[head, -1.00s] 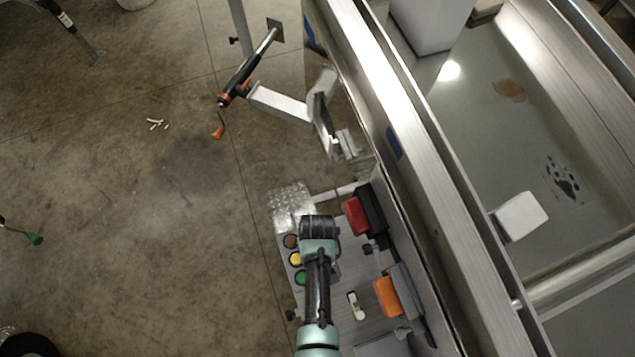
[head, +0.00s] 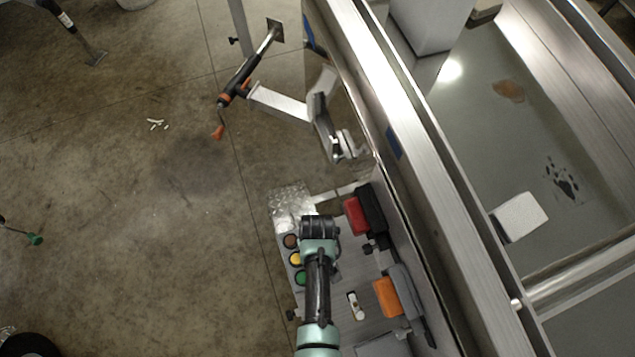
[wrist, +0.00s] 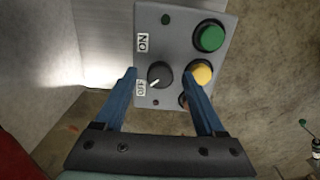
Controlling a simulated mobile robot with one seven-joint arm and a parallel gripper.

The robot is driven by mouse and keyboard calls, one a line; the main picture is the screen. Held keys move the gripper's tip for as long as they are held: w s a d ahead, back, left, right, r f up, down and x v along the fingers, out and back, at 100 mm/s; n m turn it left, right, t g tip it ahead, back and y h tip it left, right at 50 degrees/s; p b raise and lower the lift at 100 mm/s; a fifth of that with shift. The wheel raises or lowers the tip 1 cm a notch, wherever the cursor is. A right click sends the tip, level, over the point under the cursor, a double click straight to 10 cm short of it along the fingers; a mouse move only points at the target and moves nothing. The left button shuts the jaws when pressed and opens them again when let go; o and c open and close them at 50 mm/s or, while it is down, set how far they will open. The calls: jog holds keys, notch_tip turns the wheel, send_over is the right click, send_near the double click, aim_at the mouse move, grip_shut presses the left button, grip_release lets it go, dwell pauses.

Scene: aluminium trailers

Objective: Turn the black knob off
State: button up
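The black knob (wrist: 159,74) is on a grey control panel (wrist: 172,20) in the wrist view. Its white mark points down and left, towards the OFF label (wrist: 140,88). The ON label (wrist: 143,43) is further up. My gripper (wrist: 159,74) is open, with one blue finger to the left of the knob and the other to its right. I see gaps between the fingers and the knob. I cannot tell how far the fingertips are above the panel. In the head view my arm hides the knob and fingers.
A green button (wrist: 209,37) and a yellow button (wrist: 201,74) sit right of the knob, the yellow one close to my right finger. That finger partly covers another button. In the head view, a red box (head: 355,216) and an orange box (head: 387,296) stand right of my arm.

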jog(key=shift+r, duration=0.1)
notch_tip(320, 180, up, 13)
dwell(0.7)
dwell(0.5)
